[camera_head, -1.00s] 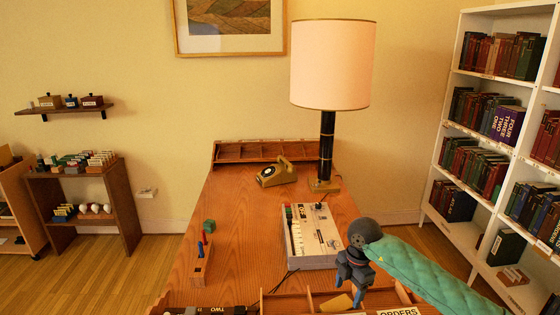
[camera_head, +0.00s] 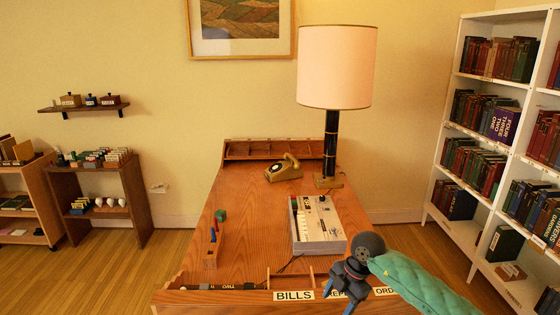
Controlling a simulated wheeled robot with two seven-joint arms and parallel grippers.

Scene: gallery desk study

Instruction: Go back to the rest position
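My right gripper (camera_head: 340,284) hangs at the front edge of the wooden desk (camera_head: 245,205), in front of the label strip. Its blue fingers point down and look apart, with nothing visible between them. The gripper and wrist hide part of the middle label and the front right compartments. My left gripper is not in view.
On the desk stand a lamp (camera_head: 335,70), an old telephone (camera_head: 284,168), a switch console (camera_head: 318,226) and a small wooden block with coloured pegs (camera_head: 214,245). A white bookcase (camera_head: 452,150) stands at right, low shelves (camera_head: 98,195) at left. Floor is clear left of the desk.

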